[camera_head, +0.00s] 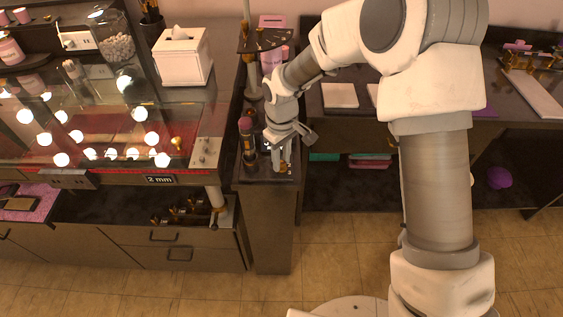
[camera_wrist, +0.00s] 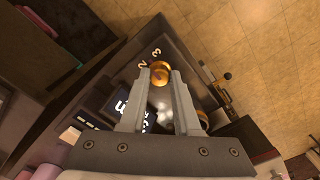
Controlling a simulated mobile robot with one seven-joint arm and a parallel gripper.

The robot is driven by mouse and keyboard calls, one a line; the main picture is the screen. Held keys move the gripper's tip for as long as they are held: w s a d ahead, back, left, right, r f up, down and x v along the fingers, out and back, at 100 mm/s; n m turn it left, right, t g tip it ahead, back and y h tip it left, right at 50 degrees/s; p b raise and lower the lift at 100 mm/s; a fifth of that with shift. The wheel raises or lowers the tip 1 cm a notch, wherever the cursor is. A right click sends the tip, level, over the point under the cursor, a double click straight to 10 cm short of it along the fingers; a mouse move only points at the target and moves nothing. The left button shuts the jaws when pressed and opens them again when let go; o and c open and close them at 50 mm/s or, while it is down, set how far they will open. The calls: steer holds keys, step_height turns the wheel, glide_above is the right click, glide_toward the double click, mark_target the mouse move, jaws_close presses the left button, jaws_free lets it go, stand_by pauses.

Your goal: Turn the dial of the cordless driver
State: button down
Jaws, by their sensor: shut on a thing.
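A round brass dial (camera_wrist: 161,75) shows in the wrist view, with the digits 2 and 3 on the dark surface beside it. My gripper (camera_wrist: 160,70) is shut on this dial, one fingertip on each side. In the head view my gripper (camera_head: 281,166) points down at the top of the narrow dark cabinet (camera_head: 272,225), and its fingers hide most of the dial. A dark panel with white lettering (camera_wrist: 122,103) is partly hidden behind the left finger. I cannot make out a whole cordless driver.
A dark upright bottle-like object (camera_head: 248,145) stands close left of my gripper. A lit mirror counter (camera_head: 200,150) with round bulbs lies further left, with a white tissue box (camera_head: 182,57) behind. Another brass part (camera_wrist: 203,115) is beside my right finger. The floor (camera_head: 345,240) in front is clear.

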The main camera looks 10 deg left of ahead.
mark_target(282, 163)
steer(key=m+b, duration=0.1)
steer(key=m, duration=0.4)
steer(key=shift+m+b, duration=0.4)
stand_by(0.4)
steer(key=c, duration=0.6)
jaws_free()
steer(key=shift+c, duration=0.2)
steer(key=shift+r, duration=0.1)
step_height(282, 163, up, 17)
steer(key=p, duration=0.1)
steer(key=shift+r+p, duration=0.15)
steer(key=shift+p, duration=0.15)
